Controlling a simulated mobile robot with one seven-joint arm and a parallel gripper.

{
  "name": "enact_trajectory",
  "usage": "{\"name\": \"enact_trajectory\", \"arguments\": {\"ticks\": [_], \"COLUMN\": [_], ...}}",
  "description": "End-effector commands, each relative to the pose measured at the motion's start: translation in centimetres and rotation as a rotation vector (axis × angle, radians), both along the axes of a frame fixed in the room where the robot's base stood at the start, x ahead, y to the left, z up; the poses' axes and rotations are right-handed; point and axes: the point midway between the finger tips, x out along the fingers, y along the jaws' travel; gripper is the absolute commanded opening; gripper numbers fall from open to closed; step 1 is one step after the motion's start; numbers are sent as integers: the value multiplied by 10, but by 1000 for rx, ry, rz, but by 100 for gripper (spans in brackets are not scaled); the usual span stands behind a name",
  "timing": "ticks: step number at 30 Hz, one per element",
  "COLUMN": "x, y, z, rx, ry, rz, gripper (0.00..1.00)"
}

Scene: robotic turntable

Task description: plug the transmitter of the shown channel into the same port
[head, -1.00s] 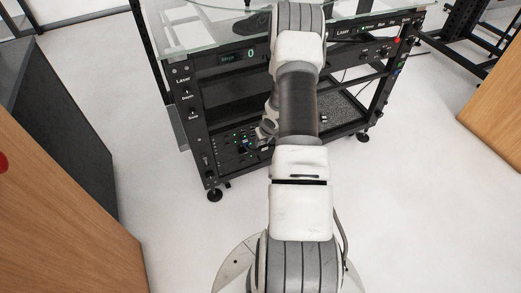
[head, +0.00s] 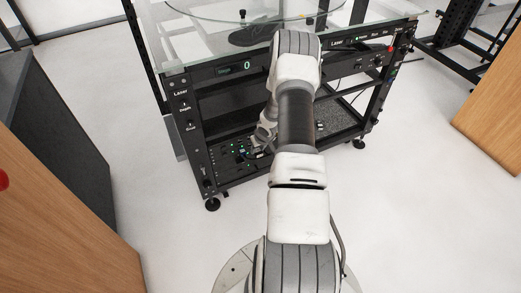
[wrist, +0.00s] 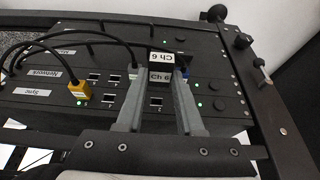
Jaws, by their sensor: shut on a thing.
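My gripper (wrist: 160,90) is shut on a dark block, the Ch 6 transmitter (wrist: 161,68), held between its two grey fingers. White labels reading "Ch 6" show on it, close over the black port panel (wrist: 215,120). I cannot tell whether it is seated in a port. Small ports (wrist: 156,102) show in rows beside it, some with green lights. A blue part shows just right of the right fingertip. In the head view, my arm reaches down to the lower left of the rack, and its gripper is mostly hidden. The rack's display (head: 243,67) reads 0.
A yellow plug (wrist: 79,90) with a black cable sits in the Sync row at the left. More black cables arch across the panel. A glass-topped turntable (head: 190,45) covers the rack. Wooden furniture (head: 70,220) stands at the left, with open white floor between.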

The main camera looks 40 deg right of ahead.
Motion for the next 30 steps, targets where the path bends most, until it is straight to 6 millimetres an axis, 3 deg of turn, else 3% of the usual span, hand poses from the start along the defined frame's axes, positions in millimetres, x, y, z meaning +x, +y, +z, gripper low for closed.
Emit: {"name": "enact_trajectory", "arguments": {"ticks": [12, 30], "x": [25, 26], "y": [-6, -6], "z": [1, 0], "rx": [0, 0], "ry": [-1, 0], "rz": [-1, 0], "gripper": [0, 0]}}
